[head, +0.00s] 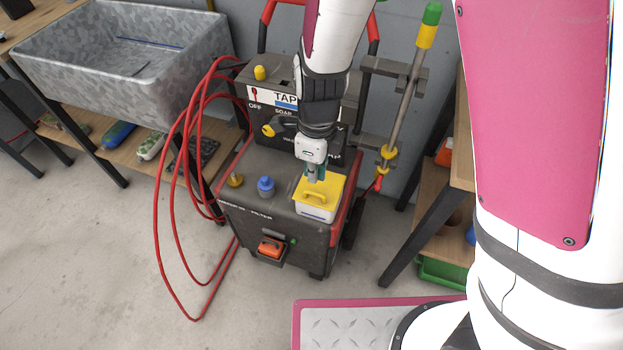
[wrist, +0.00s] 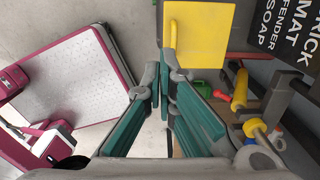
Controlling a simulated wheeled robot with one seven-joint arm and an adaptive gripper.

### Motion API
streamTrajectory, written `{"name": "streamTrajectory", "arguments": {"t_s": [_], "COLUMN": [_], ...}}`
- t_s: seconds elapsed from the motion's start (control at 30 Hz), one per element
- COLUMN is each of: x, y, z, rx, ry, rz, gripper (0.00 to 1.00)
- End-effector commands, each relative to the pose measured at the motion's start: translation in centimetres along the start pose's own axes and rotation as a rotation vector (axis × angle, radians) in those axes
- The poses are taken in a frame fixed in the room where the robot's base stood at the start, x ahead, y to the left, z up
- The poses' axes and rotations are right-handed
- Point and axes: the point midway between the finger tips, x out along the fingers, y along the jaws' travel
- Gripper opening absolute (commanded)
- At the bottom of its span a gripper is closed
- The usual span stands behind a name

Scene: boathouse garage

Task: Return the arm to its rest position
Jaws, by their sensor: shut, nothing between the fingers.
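My gripper (head: 316,176) shows in the head view at the end of my arm, which reaches down over the top of a dark pressure washer (head: 265,195). In the wrist view the teal-padded fingers (wrist: 162,82) are shut with nothing between them. A white box with a yellow lid and handle (head: 330,192) sits on the washer's deck, just under and beside the fingertips in the head view. The yellow lid also shows at the top of the wrist view (wrist: 205,38). I cannot tell whether the fingertips touch the lid.
A red hose (head: 163,240) loops from the washer's left side to the floor. A spray lance (head: 405,100) stands at its right. A galvanized sink (head: 125,50) is at the left, a wooden shelf bench (head: 462,150) at the right. Floor (head: 90,260) at the front left is clear.

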Motion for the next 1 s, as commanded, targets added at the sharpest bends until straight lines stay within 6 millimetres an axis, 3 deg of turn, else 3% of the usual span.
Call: {"name": "streamTrajectory", "arguments": {"t_s": [0.03,0.2,0.67,0.77,1.0], "x": [-1.4,-3.6,-5.8,-8.5,-18.1], "y": [0.3,0.7,0.8,0.9,1.9], "z": [0.1,0.1,-0.3,-1.3,-6.0], "rx": [-0.001,-0.002,-0.036,-0.138,-0.579], "ry": [-0.003,-0.002,-0.013,-0.044,-0.126], "rz": [-0.002,-0.002,0.0,-0.001,-0.066], "gripper": [0.0,0.0,0.0,0.0,0.0]}}
